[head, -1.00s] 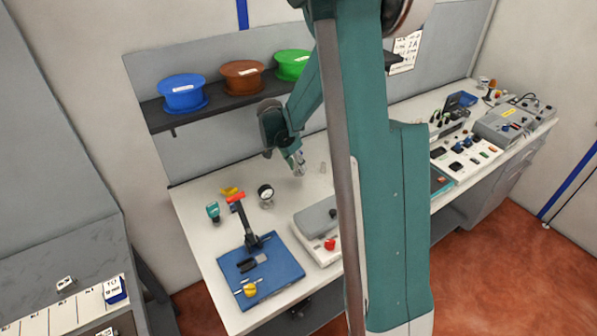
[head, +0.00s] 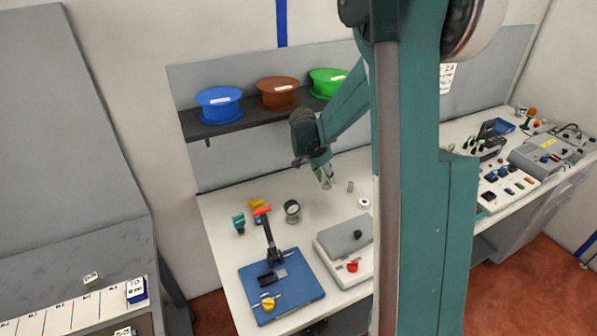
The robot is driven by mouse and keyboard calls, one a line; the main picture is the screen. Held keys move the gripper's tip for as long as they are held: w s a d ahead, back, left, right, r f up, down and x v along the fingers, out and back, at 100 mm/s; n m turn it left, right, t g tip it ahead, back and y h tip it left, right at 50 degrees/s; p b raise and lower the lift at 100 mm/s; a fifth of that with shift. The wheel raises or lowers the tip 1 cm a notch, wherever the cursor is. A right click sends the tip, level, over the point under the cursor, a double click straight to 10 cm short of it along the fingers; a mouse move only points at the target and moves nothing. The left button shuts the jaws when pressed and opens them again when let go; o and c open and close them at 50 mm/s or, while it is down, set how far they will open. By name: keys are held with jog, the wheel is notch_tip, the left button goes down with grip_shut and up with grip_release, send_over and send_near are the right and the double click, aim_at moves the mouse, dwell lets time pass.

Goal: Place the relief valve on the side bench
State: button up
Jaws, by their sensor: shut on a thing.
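My gripper (head: 325,181) hangs above the back part of the white workbench (head: 218,222), pointing down. It is shut on a small, pale metallic piece at its fingertips. The piece is too small and too covered by the fingers to tell its shape or whether it is the relief valve. A grey bench (head: 80,240) at the left, with a white marked strip (head: 75,312) along its front, may be the side bench. My gripper is well away from it, to the right.
On the white workbench are a blue plate (head: 300,290) with a red-topped upright clamp, a round gauge (head: 292,208), a small grey cylinder (head: 350,186), a white ring (head: 364,203) and a grey-lidded box (head: 345,236). A spool shelf (head: 245,128) stands behind. A gap separates the benches.

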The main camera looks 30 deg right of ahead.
jog(key=shift+a, duration=0.1)
dwell(0.4)
jog(key=w+a+f+n+t+y+b, duration=0.1)
jog(key=w+a+n, duration=0.35)
jog(key=a, duration=0.85)
jog(key=w+a+f+n+t+y+b, duration=0.15)
jog(key=w+a+n, duration=0.35)
jog(key=a, duration=0.7)
jog(key=w+a+f+n+t+y, duration=0.1)
jog(key=w+a+f+n+y, duration=0.15)
jog(key=a+n, duration=0.7)
jog(key=a+r+n+g+y+p, duration=0.1)
jog(key=a+n, duration=0.6)
jog(key=a, duration=1.6)
jog(key=a+r+n+g+y+p, duration=0.1)
jog(key=a+n, duration=0.7)
jog(key=a, duration=1.5)
jog(key=shift+a+r+g+y+p, duration=0.2)
jog(key=shift+r+g+y+p, duration=0.2)
jog(key=shift+r+g+y, duration=0.45)
jog(key=shift+f+g, duration=0.2)
jog(key=shift+g, duration=0.1)
jog(key=shift+f, duration=3.1)
jog(key=shift+f, duration=0.1)
